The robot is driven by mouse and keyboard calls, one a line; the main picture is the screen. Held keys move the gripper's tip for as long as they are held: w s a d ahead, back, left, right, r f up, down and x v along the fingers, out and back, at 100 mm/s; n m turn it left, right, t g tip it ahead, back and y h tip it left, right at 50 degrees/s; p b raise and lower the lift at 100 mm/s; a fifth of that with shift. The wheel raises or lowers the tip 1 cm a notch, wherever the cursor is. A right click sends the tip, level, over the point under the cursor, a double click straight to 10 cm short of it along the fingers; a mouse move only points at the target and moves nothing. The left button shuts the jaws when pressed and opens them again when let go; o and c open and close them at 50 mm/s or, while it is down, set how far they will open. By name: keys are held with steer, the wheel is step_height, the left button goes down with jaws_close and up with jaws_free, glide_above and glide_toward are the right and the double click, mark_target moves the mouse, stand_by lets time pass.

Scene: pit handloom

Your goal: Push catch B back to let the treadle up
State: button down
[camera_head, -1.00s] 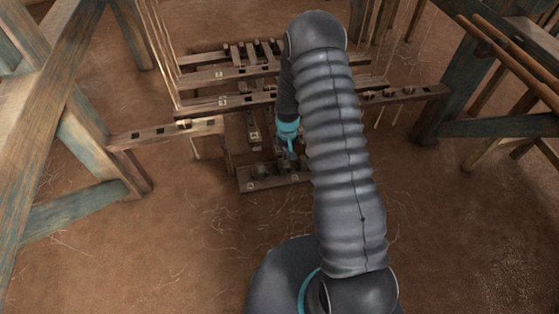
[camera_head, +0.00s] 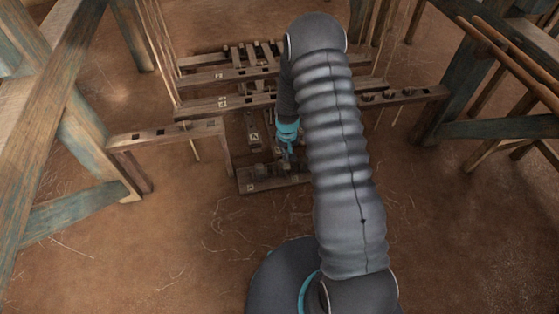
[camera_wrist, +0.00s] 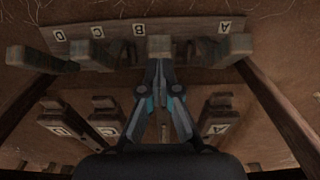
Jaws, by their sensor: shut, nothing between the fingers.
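Catch B, a short wooden block (camera_wrist: 160,44), stands on the lettered catch board (camera_wrist: 190,24), beside the B label. In the wrist view, my gripper (camera_wrist: 162,64) is shut and empty, with its fingertips right at catch B; whether they touch it I cannot tell. The treadle in line with catch B is mostly hidden behind my gripper. In the head view, the catch board (camera_head: 246,187) lies on the floor in front of the treadles. My gripper (camera_head: 287,152) points down over it, and my arm covers the board's right part.
Other catches stand on either side, such as the one near A (camera_wrist: 240,45) and one to the left (camera_wrist: 90,54). Labelled treadles (camera_wrist: 220,128) lie behind the board. A wooden rail (camera_head: 165,134) and blue-painted loom posts (camera_head: 95,145) stand at the left. The front floor is clear.

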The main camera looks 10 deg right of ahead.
steer(key=shift+f, duration=0.15)
steer(key=shift+f+b, duration=0.9)
steer(key=shift+f, duration=0.1)
steer(key=shift+s+f, duration=0.1)
steer(key=shift+f, duration=0.05)
steer(key=shift+s+r+p, duration=0.25)
steer(key=shift+r+p, duration=0.25)
steer(key=shift+r, duration=0.5)
steer(key=shift+s+r+p, duration=0.25)
steer(key=shift+r+p, duration=0.2)
steer(key=shift+r, duration=0.6)
steer(key=shift+s+r+p, duration=0.25)
steer(key=shift+r+p, duration=0.25)
steer(key=shift+r, duration=0.5)
